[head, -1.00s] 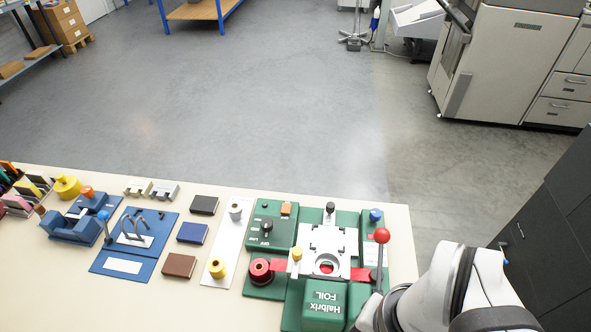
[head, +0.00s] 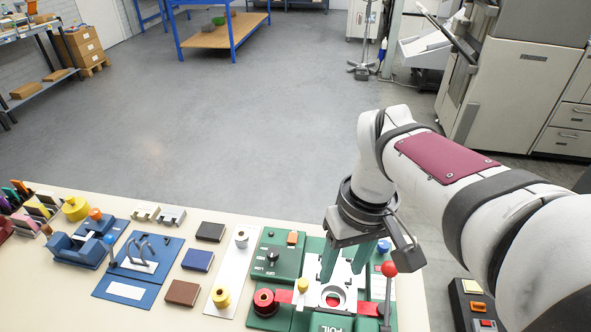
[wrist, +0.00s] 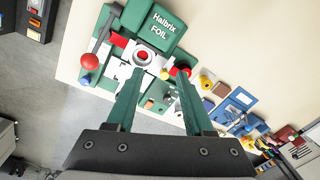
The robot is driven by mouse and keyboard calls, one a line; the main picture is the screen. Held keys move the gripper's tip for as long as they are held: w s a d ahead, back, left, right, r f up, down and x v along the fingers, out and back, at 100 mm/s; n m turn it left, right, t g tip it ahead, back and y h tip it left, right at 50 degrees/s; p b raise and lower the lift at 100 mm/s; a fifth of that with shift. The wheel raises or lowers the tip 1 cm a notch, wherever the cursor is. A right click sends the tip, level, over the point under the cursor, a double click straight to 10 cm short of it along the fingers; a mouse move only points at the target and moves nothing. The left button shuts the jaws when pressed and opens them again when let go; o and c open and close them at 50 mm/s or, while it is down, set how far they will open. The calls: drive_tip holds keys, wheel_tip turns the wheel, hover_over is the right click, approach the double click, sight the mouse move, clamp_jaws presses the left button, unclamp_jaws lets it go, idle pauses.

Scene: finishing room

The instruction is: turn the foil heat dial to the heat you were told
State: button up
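The foil heat dial is a black knob (head: 271,256) on a green panel (head: 285,271) of the foil press, left of centre on the machine in the head view. Letters mark the panel beside it, but the setting is too small to read. In the wrist view, the dial (wrist: 169,94) shows small and dark between the fingers. My gripper (head: 342,276) has two green fingers pointing down above the press's white plate, to the right of the dial. In the wrist view, the fingers (wrist: 160,72) are wide apart with nothing between their tips.
On the press are an orange switch (head: 292,238), a red foil spool (head: 265,302), a yellow knob (head: 303,285) and a red-balled lever (head: 388,268) close to my gripper. Books (head: 197,260) and a blue jig (head: 137,262) lie further left. Bare table shows along the back edge.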

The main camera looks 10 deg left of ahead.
drive_tip(key=shift+o, duration=0.9)
drive_tip(key=w+a+f+n, duration=0.1)
drive_tip(key=w+a+n, duration=0.4)
drive_tip(key=w, duration=0.2)
drive_tip(key=shift+a+n, duration=0.2)
drive_tip(key=shift+n, duration=0.1)
drive_tip(key=n+h, duration=0.1)
drive_tip(key=n, duration=0.7)
approach(273, 252)
drive_tip(key=shift+n+t, duration=0.3)
drive_tip(key=shift+n, duration=0.1)
drive_tip(key=f, duration=0.7)
drive_tip(key=shift+s+f, duration=0.25)
drive_tip(key=shift+f, duration=0.6)
clamp_jaws()
